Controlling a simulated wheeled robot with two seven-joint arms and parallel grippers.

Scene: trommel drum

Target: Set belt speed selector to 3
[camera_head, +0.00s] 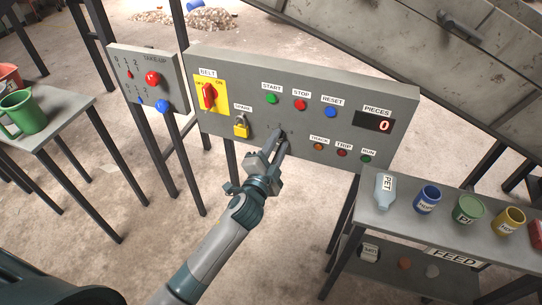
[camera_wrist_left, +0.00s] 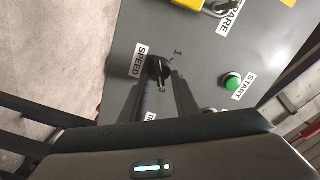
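The belt speed selector is a small black knob (camera_wrist_left: 158,69) on the grey control panel (camera_head: 222,62). A SPEED label (camera_wrist_left: 139,62) is beside it, and the marks 1 and 3 show around it; I cannot read its pointer setting for certain. In the head view my gripper hides most of the knob. My left gripper (camera_head: 278,138) is in front of the lower middle of the panel with its fingers apart. In the left wrist view its fingertips (camera_wrist_left: 164,80) are close to the knob; contact is unclear. My right gripper is not in view.
Near the knob are the green START button (camera_head: 272,98), the red STOP button (camera_head: 300,104) and a yellow padlock (camera_head: 241,127) under SPARE. The red belt switch (camera_head: 209,95) is at upper left. A feed table (camera_head: 400,222) with several containers stands at right.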

